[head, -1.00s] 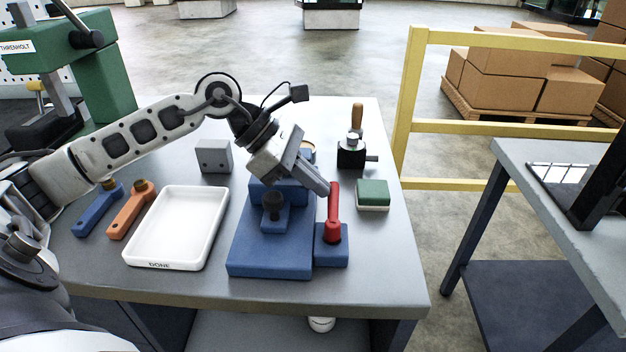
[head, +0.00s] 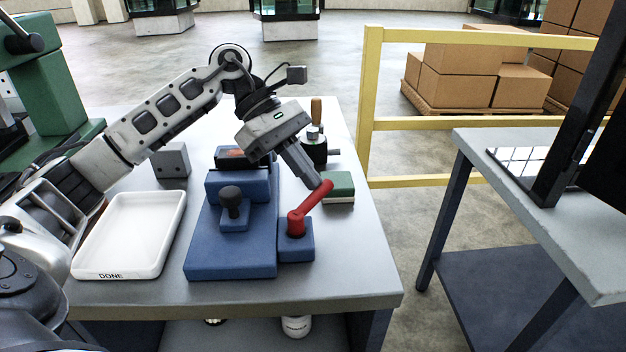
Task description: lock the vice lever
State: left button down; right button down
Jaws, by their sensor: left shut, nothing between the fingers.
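The blue vice (head: 210,255) stands on the grey bench, with a dark knob (head: 231,197) on its front. Its red lever (head: 309,207) rises from a small blue block (head: 295,246) at the vice's right side and leans up to the right. My left gripper (head: 318,184) reaches in from the upper left with its fingers shut and nothing between them. Its tips are at the lever's upper end, seemingly touching it from the left. A dark and orange piece (head: 235,154) shows behind the vice's rear jaw, partly hidden. My right gripper is not in view.
A white tray marked DONE (head: 108,276) lies left of the vice. A grey block (head: 172,160), a green-topped block (head: 339,184) and a wooden-handled tool (head: 316,110) stand farther back. A yellow rail (head: 371,110) borders the bench's right side.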

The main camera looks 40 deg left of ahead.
aim_at(326, 186)
pick_arm(q)
jog(key=shift+w+d+f+b, duration=0.2)
jog(key=shift+d+b, duration=0.15)
jog(key=shift+d, duration=0.15)
jog(key=shift+w+d+b, duration=0.1)
jog(key=shift+d+b, duration=0.55)
jog(key=shift+d, duration=0.5)
jog(key=shift+d+b, duration=0.35)
jog(key=shift+d, duration=0.3)
jog(key=shift+s+d+r, duration=0.15)
jog(key=shift+s+d, duration=0.05)
jog(key=shift+d, duration=0.2)
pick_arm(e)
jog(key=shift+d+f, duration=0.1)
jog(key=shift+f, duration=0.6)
pick_arm(q)
jog(key=shift+d+b, duration=0.1)
jog(key=shift+b, duration=0.2)
jog(key=shift+r, duration=0.1)
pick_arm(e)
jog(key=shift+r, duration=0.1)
